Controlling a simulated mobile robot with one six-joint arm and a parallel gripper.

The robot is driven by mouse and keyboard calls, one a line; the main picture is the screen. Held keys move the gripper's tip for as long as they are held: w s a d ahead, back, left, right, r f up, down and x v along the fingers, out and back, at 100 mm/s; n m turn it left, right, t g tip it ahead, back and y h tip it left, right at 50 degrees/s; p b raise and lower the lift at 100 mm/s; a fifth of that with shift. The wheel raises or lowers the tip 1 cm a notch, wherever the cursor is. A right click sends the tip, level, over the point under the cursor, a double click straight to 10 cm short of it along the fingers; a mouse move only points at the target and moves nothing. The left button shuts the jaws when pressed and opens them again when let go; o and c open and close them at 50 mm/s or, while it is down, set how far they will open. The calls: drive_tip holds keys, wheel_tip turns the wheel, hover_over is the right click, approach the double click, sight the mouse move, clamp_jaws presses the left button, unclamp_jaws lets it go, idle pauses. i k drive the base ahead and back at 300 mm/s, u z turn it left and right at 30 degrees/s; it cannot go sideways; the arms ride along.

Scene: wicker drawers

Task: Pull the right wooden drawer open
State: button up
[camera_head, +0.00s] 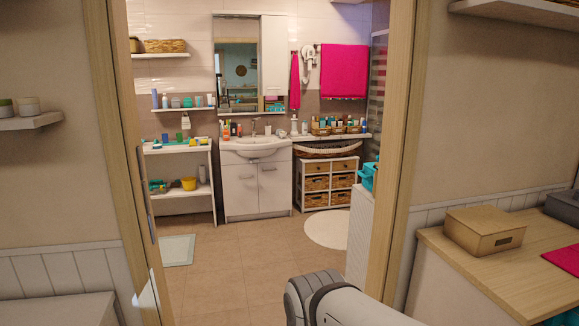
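A small white-framed drawer unit (301,192) stands far off in the bathroom, seen through the doorway. Its top row has two light wooden drawer fronts. The right wooden drawer (344,166) looks shut, flush with the left wooden drawer (316,168). Below them are several brown wicker drawers (316,184). A large wicker basket sits on top of the unit. My gripper is not in view; only a white and grey link of my arm shows at the bottom, well short of the doorway.
The wooden door frame (399,140) bounds the opening. A white cabinet (360,235) stands just inside at right. The tiled floor (225,265) is mostly clear, with a round white rug (327,229) before the drawers. A wooden-topped table (500,265) is at right.

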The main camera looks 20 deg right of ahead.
sight(350, 164)
drive_tip(key=z, duration=0.1)
drive_tip(key=i, duration=2.2)
drive_tip(key=z, duration=0.4)
drive_tip(key=i, duration=1.6)
drive_tip(key=z, duration=0.4)
drive_tip(key=i, duration=1.7)
drive_tip(key=z, duration=0.5)
drive_tip(key=i, duration=1.95)
drive_tip(key=z, duration=0.4)
drive_tip(key=i, duration=1.1)
drive_tip(key=z, duration=0.15)
